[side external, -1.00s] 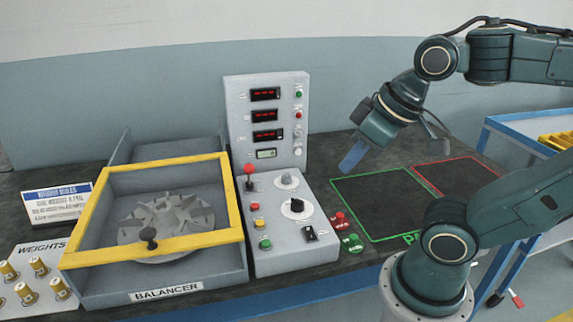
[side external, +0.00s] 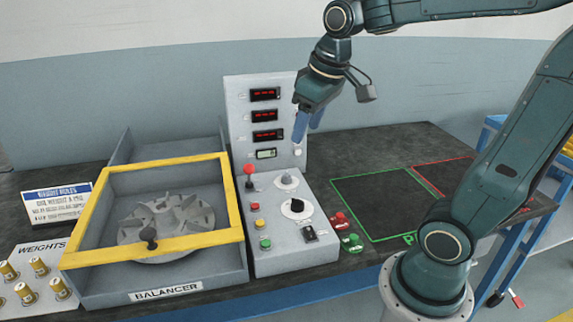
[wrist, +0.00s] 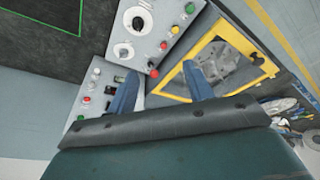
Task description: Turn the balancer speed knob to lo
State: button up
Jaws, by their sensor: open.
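The balancer's grey control box (side external: 285,243) has two knobs on its sloped top. A black knob (side external: 297,205) sits on a white dial, and a grey knob (side external: 286,178) sits behind it. Their labels are too small to read. In the wrist view the black knob (wrist: 138,22) and grey knob (wrist: 123,50) are at the upper left. My gripper (side external: 308,133) is open and empty, in the air above and behind the knobs, by the right edge of the upright display panel (side external: 238,120). Its two blue fingers (wrist: 160,85) point down, apart from both knobs.
A red-topped lever (side external: 249,171) and several coloured buttons stand left of the knobs. A black switch (side external: 310,234) is in front. The yellow-framed balancer (side external: 168,252) is to the left. Red (side external: 340,219) and green (side external: 351,241) objects lie right of the box. The green-outlined area (side external: 372,203) is empty.

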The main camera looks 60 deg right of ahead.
jog(key=w+d+f+g, duration=0.2)
jog(key=w+d+f, duration=0.2)
jog(key=w+d, duration=0.45)
jog(key=g, duration=0.2)
send_over(287, 173)
notch_tip(287, 173, down, 8)
jog(key=shift+a+f+m+y, duration=0.15)
jog(key=shift+m+y, duration=0.15)
jog(key=shift+f, duration=6.85)
jog(key=c, duration=0.9)
jog(key=shift+c, duration=0.2)
